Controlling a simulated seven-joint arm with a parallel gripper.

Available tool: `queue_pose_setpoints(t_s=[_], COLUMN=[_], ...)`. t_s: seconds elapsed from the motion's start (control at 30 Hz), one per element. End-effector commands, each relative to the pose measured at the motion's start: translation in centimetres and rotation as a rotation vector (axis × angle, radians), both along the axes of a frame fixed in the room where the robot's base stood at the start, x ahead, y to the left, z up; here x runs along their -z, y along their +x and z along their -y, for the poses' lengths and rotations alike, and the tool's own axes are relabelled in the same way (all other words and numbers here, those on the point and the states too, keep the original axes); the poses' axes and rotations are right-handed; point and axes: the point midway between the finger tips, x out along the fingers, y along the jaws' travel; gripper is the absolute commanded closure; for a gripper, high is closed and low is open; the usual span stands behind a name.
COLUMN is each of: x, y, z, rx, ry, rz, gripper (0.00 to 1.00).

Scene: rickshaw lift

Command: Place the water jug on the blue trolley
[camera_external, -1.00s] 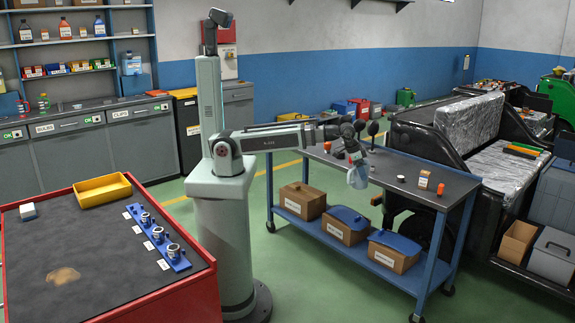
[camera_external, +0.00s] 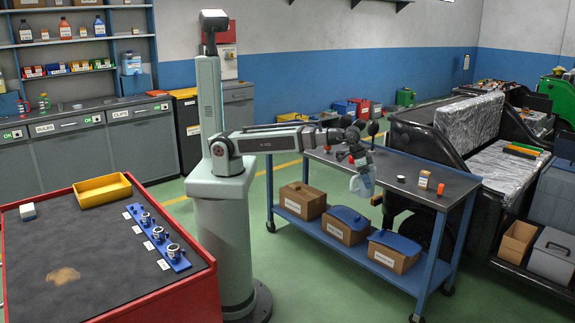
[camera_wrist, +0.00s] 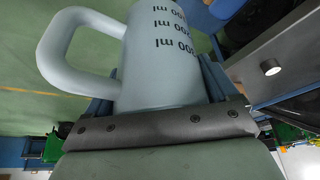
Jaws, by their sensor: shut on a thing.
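A pale blue water jug (camera_external: 363,184) hangs at the end of my arm, over the near side of the blue trolley (camera_external: 412,186) in the external view. My gripper (camera_external: 361,164) is shut on the jug. In the wrist view the jug (camera_wrist: 160,60) fills the upper middle, with its loop handle at the left and dark "ml" markings on its body. The gripper's grey edge (camera_wrist: 160,128) lies across the jug's lower part there. The contact points of the fingers are hidden.
The trolley's dark top carries a small box (camera_external: 424,179), an orange-topped item (camera_external: 440,189) and a few other small things. Cardboard boxes (camera_external: 303,200) stand on its lower shelf. A red workbench (camera_external: 110,250) stands at the left.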

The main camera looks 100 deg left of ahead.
Motion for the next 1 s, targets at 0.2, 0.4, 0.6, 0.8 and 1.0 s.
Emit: queue_pose_setpoints(t_s=[0.2,0.4,0.6,0.8,1.0], x=[-0.9,-1.6,-2.5,-3.3,-4.1], y=[0.1,-0.6,-1.8,-3.6,-6.0], z=[6.6,12.5,18.3,24.1,29.8], rx=[0.086,0.162,0.237,0.313,0.388], ry=[-0.001,0.000,0.000,0.000,0.001], rz=[0.001,-0.001,-0.001,0.000,-0.002], gripper=[0.53,0.53,0.53,0.53,0.53])
